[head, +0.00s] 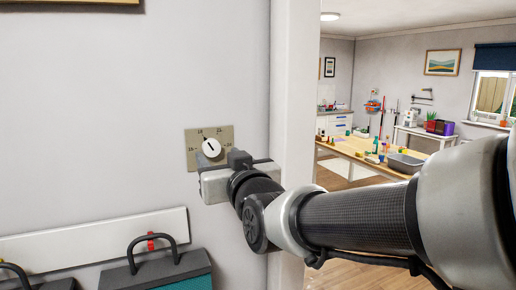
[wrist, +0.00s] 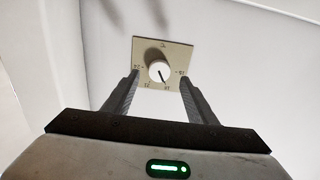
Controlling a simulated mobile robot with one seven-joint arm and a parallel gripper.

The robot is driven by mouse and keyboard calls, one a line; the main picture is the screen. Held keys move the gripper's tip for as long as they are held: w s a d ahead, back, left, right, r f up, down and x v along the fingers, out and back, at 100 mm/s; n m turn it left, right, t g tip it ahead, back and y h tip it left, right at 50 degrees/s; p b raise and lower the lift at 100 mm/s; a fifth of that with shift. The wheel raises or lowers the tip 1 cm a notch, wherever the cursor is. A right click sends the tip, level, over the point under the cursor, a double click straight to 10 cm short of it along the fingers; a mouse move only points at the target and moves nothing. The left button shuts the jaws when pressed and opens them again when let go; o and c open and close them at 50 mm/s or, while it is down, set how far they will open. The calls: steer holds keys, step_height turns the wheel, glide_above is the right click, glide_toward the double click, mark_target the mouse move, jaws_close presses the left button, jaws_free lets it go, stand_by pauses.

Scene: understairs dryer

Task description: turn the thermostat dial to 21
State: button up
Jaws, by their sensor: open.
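The thermostat is a beige plate (head: 190,160) on the wall, with a round white dial (head: 211,147) and small printed numbers around it. The dial's black mark points up and left, toward what looks like 18; 21 appears at the upper right. In the wrist view the plate (wrist: 177,52) is upside down and the dial (wrist: 159,71) is centred between my fingers, its mark pointing down and slightly right. My gripper (wrist: 160,79) is open and empty, with clear gaps on both sides of the dial. In the head view my gripper (head: 229,160) covers the plate's lower right.
A white door frame (head: 293,100) stands right of the thermostat. Below are a white ledge (head: 95,236) and a dark toolbox-like case (head: 155,272) with a raised handle. A workbench (head: 350,150) with several items is in the room beyond.

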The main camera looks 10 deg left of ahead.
mark_target(212, 150)
steer(key=shift+p+x, duration=0.3)
steer(key=shift+x, duration=2)
steer(key=shift+d, duration=0.1)
steer(key=c, duration=1.1)
